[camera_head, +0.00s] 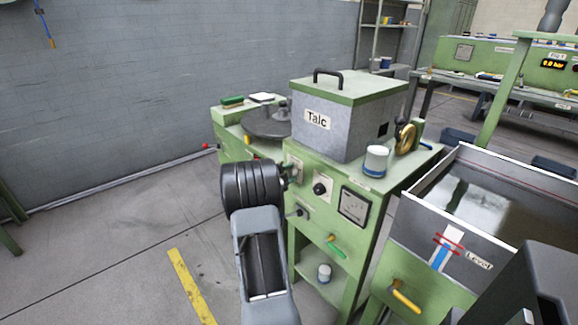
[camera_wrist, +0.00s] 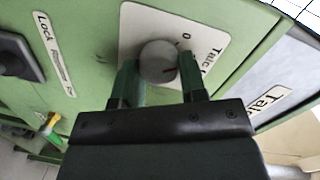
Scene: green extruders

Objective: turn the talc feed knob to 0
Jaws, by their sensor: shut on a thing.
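The talc feed knob (camera_wrist: 158,62) is a round grey knob on a white plate with a "0" and a partly cut-off "Talc" label in the wrist view. A small dark red mark shows on its lower right edge, away from the "0". My gripper (camera_wrist: 160,82) has its two green fingers on either side of the knob and is shut on it. In the head view my gripper (camera_head: 288,174) reaches the green cabinet's front below the grey box labelled "Talc" (camera_head: 335,124); my arm and fingers mostly hide the knob there.
A dark control beside a "Lock" label (camera_wrist: 54,50) lies left of the knob in the wrist view. In the head view, a black knob (camera_head: 321,188) and a gauge (camera_head: 354,206) sit to the right. A water trough (camera_head: 410,232) stands farther right; floor at left is clear.

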